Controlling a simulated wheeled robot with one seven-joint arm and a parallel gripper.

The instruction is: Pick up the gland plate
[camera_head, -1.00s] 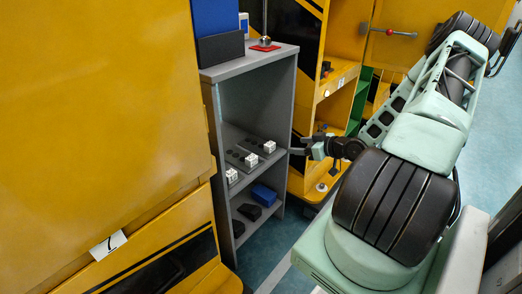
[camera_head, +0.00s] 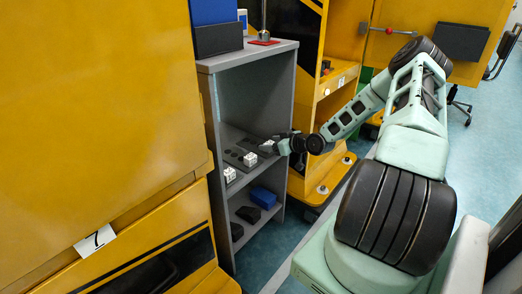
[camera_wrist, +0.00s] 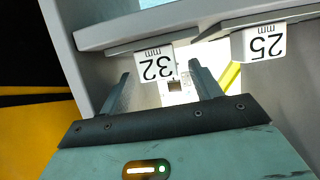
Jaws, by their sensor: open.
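Flat dark grey plates with round marks (camera_head: 234,156) lie on the grey cabinet's middle shelf, behind white label blocks. I cannot tell which of them is the gland plate. My gripper (camera_head: 281,146) is at the shelf's right end, beside the farthest label block (camera_head: 266,146). In the wrist view my gripper (camera_wrist: 160,72) is open, its two fingers spread either side of a white block marked "32 mm" (camera_wrist: 155,64). A second block marked "25 mm" (camera_wrist: 259,43) is to the right.
The grey cabinet (camera_head: 247,60) has side walls and a top close around the shelf. A blue block (camera_head: 263,196) and black blocks (camera_head: 248,213) lie on the lower shelf. A red pad with a metal part (camera_head: 264,39) is on top. Yellow cabinets stand either side.

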